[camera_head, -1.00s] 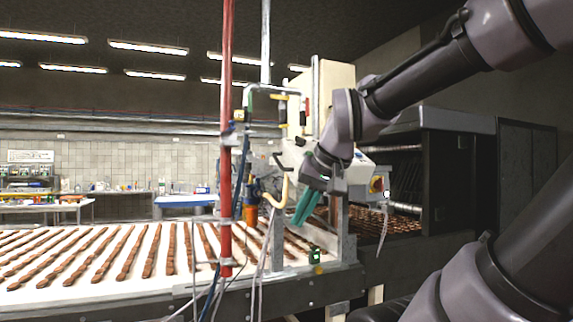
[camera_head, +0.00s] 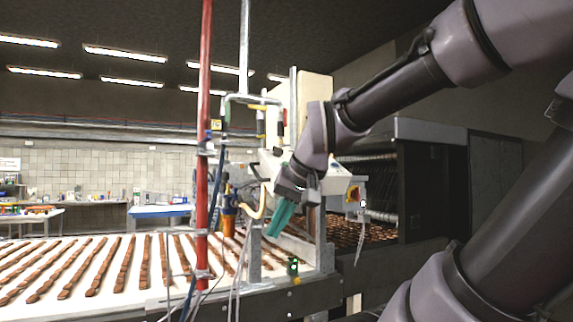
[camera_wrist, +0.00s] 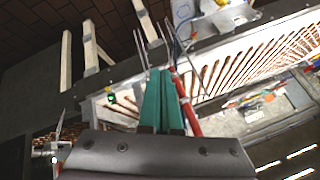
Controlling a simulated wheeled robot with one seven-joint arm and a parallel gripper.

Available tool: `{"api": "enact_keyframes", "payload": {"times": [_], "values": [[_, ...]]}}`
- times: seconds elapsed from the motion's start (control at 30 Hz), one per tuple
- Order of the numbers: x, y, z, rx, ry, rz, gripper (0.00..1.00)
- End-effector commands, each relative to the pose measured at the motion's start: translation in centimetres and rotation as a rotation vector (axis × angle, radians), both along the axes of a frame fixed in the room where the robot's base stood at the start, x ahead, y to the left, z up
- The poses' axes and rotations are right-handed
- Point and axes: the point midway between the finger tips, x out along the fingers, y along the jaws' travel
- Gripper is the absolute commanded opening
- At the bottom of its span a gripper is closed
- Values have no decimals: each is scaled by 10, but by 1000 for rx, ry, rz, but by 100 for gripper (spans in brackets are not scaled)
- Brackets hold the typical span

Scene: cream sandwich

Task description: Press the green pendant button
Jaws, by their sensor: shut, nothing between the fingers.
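The green button (camera_head: 292,266) sits on a small dark box at the near edge of the conveyor frame, low in the head view. It also shows as a bright green spot in the wrist view (camera_wrist: 111,98), left of the fingers. My gripper (camera_head: 274,234) has green fingers, shut and empty, pointing down above and a little left of the button in the head view. In the wrist view the closed fingers (camera_wrist: 160,75) point up the picture and are apart from the button.
A red vertical pipe (camera_head: 204,150) and hanging cables stand left of my gripper. The conveyor (camera_head: 75,280) carries rows of chocolate-coloured pieces. A grey post (camera_head: 254,255) stands near the fingers.

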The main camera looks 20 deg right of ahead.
Motion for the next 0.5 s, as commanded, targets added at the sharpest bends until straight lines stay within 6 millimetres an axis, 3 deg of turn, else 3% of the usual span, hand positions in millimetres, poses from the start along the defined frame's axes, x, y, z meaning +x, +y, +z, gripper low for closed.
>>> {"api": "enact_keyframes", "payload": {"times": [0.17, 0.27, 0.37, 0.5], "values": [[1, 0, 1, 2, 1, -2, 0], [8, -3, 12, 18, 5, -25, 0], [25, -10, 38, 57, 23, -84, 0], [61, -30, 93, 144, 61, -229, 0]]}}
